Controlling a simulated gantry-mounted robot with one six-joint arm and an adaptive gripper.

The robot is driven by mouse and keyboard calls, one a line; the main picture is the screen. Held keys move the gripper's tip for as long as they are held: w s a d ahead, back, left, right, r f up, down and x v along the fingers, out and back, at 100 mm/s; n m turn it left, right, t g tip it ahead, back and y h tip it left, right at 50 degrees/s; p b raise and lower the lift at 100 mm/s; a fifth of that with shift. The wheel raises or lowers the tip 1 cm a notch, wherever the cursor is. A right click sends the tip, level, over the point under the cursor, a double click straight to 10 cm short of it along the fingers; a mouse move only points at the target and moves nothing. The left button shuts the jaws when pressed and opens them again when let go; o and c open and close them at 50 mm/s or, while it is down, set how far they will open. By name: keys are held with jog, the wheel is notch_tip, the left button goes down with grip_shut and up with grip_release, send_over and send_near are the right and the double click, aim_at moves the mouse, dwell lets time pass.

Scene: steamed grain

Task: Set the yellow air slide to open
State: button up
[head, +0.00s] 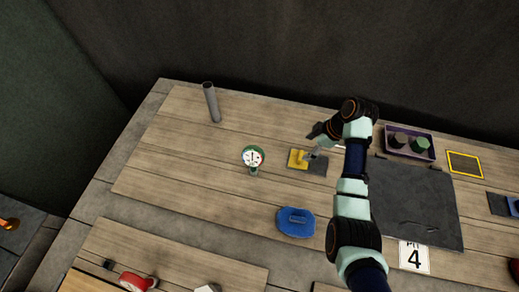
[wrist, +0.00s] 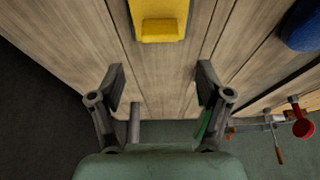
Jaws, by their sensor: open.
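The yellow air slide (head: 298,157) sits at the left end of a small dark plate on the wooden table in the head view. In the wrist view a yellow block with a raised lip (wrist: 160,30) shows at the top centre, ahead of the fingers. My gripper (wrist: 161,78) is open and empty, with its two fingers spread wide and bare wood between them.
A round gauge (head: 253,156) stands left of the slide, with a grey pipe (head: 212,104) farther back. A blue object (head: 295,222) lies in front. A purple tray (head: 434,152) with jars and a dark slab (head: 415,200) are right of my arm.

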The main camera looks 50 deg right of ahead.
aim_at(301, 155)
jog(key=shift+s+d+f, duration=0.15)
jog(key=shift+s+f, duration=0.25)
jog(key=shift+f, duration=0.05)
jog(key=b+x, duration=0.3)
jog(key=x, duration=0.3)
jog(key=shift+s, duration=0.1)
jog(key=shift+w+f, duration=0.25)
jog(key=shift+f, duration=0.3)
jog(key=shift+c, duration=0.2)
